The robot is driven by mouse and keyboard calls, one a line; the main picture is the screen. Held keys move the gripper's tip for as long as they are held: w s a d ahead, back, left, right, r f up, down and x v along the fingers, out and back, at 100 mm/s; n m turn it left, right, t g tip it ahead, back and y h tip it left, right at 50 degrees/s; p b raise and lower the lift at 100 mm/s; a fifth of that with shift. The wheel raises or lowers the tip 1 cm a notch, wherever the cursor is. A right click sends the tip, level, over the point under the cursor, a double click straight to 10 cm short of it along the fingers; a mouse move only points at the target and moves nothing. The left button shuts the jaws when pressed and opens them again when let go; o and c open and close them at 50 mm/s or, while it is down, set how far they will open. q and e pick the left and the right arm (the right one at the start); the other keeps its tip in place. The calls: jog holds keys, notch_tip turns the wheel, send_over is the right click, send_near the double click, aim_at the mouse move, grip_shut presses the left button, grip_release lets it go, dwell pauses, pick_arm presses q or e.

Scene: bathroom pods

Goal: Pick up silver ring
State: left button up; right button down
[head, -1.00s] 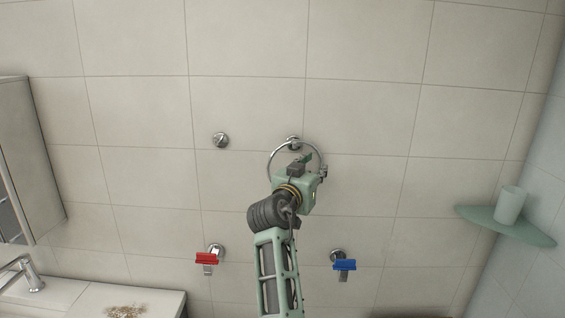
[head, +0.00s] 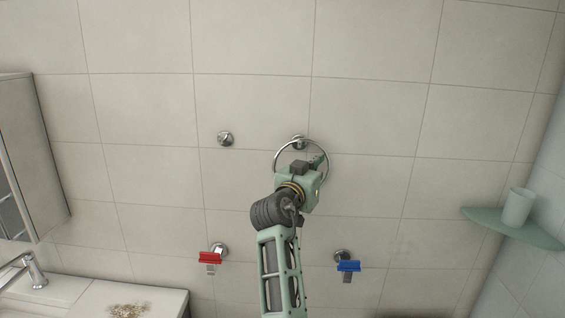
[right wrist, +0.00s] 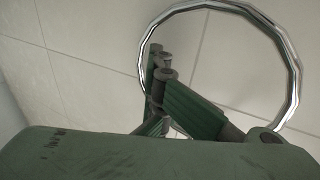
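The silver ring (head: 276,153) is a large chrome loop hanging from a round wall mount (head: 298,141) on the tiled wall. My right gripper (head: 319,159) is at the ring's right side, with its fingers drawn together at the rim. In the right wrist view, the ring (right wrist: 287,55) curves around the green-padded fingers (right wrist: 162,65), whose tips are close together. Part of the rim passes behind and between the fingers, and the exact contact is partly hidden. The ring still hangs at its mount. My left gripper is not in view.
A chrome knob (head: 225,139) is left of the ring. A red-handled fitting (head: 210,258) and a blue-handled fitting (head: 348,266) are below. A glass corner shelf (head: 510,231) with a cup (head: 517,207) is at right. A cabinet (head: 35,150) and a sink tap (head: 32,270) are at left.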

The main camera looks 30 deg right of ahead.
jog(key=shift+s+d+f, duration=0.1)
jog(key=shift+d+f, duration=0.15)
jog(key=shift+f, duration=0.1)
jog(key=c, duration=1.8)
grip_release()
jog(key=shift+d, duration=0.1)
jog(key=shift+r, duration=0.1)
